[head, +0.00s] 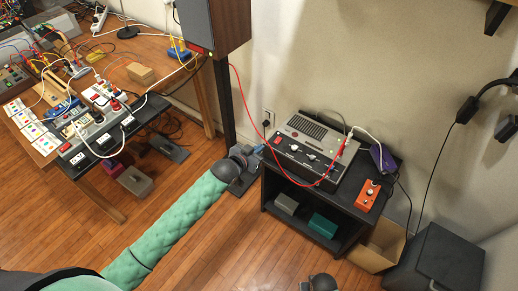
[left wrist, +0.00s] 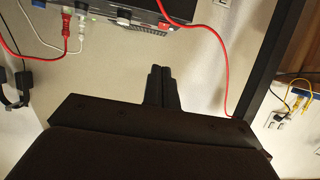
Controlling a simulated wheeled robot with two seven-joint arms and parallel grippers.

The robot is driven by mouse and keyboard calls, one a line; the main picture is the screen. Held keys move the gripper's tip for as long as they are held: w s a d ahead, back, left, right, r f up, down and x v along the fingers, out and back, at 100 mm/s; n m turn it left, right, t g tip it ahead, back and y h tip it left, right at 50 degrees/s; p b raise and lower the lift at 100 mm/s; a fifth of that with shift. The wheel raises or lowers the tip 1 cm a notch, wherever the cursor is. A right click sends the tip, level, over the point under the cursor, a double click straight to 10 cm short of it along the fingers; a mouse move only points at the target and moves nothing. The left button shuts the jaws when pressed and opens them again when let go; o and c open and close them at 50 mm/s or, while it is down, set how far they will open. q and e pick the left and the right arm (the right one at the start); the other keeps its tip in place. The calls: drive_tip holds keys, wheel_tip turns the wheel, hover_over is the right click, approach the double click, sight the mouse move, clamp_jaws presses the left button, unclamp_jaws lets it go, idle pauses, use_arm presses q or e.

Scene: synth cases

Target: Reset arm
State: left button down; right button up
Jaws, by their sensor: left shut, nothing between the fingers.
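My left arm, in a green padded sleeve, reaches up from the lower left of the head view. Its gripper (head: 258,150) is beside the left edge of a black cart (head: 264,185). In the left wrist view the two dark fingers (left wrist: 160,70) are together, with nothing between them, and a pale wall is behind them. A dark rounded part at the bottom edge of the head view may be mine; no right gripper fingers show.
A grey device (head: 312,140) with red and white cables sits on the cart, with an orange box (head: 367,196) beside it. A wooden table (head: 150,50) with cabled panels stands left. A cardboard box (head: 380,245) and a black cabinet (head: 435,258) stand right. A red cable (left wrist: 215,75) hangs near my fingers.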

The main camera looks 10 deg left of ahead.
idle(0.3)
use_arm(q)
drive_tip(key=s+a+f+n+g+y, duration=0.1)
drive_tip(key=s+a+f+g+y, duration=0.2)
drive_tip(key=a+f, duration=0.4)
drive_tip(key=s+a+f+g+y, duration=0.2)
drive_tip(key=s+a+f+y, duration=0.15)
drive_tip(key=f, duration=0.65)
drive_tip(key=s+f+n+g, duration=0.1)
drive_tip(key=s+f+g, duration=0.1)
drive_tip(key=s+f, duration=0.4)
drive_tip(key=s+f+n+g, duration=0.1)
drive_tip(key=s+f, duration=0.4)
drive_tip(key=s, duration=1.1)
drive_tip(key=s+f+n+g, duration=0.1)
drive_tip(key=s+f+g, duration=0.1)
drive_tip(key=s+f, duration=0.4)
drive_tip(key=s, duration=0.5)
drive_tip(key=shift+f+g, duration=0.35)
drive_tip(key=shift+g, duration=0.05)
drive_tip(key=shift+w, duration=0.1)
